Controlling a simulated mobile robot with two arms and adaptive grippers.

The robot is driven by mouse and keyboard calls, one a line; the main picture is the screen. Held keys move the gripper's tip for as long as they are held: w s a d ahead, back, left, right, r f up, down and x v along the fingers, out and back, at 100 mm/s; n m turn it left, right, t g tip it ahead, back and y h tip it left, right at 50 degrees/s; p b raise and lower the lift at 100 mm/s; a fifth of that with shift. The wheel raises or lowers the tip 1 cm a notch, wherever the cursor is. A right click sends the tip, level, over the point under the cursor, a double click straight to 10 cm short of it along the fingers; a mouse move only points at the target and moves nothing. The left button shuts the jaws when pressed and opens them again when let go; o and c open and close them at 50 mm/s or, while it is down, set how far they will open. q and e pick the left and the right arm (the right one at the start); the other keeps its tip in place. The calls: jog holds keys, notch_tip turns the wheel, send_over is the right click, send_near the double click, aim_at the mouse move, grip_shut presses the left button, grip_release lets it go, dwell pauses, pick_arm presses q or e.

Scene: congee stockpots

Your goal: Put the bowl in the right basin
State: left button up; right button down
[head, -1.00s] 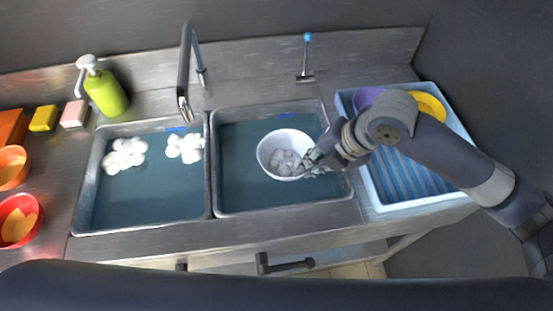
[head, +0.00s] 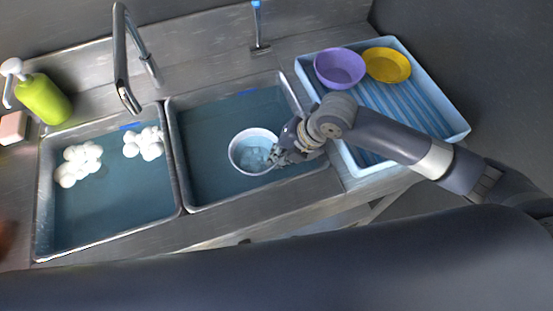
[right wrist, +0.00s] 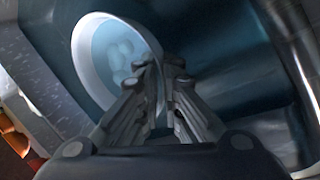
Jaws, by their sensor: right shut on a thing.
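A white bowl (head: 240,146) is low in the right basin (head: 205,172), in or at the blue water. Its inside looks bluish, with pale rounded shapes in it. My right gripper (head: 276,157) is shut on the bowl's right rim. In the right wrist view the fingers (right wrist: 157,82) pinch the rim of the bowl (right wrist: 84,62), which shows as a pale ring around blue. Whether the bowl touches the basin floor I cannot tell. My left gripper is out of view.
The left basin (head: 100,205) holds water and white foam clumps (head: 78,165). A faucet (head: 122,60) stands behind the divider. A blue rack (head: 440,100) at right holds a purple bowl (head: 340,68) and a yellow bowl (head: 388,65). A green soap bottle (head: 43,100) stands at far left.

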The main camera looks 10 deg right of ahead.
notch_tip(320, 180, down, 3)
jog(key=shift+f, duration=0.1)
jog(key=c, duration=1.8)
grip_release()
jog(key=v, duration=1.2)
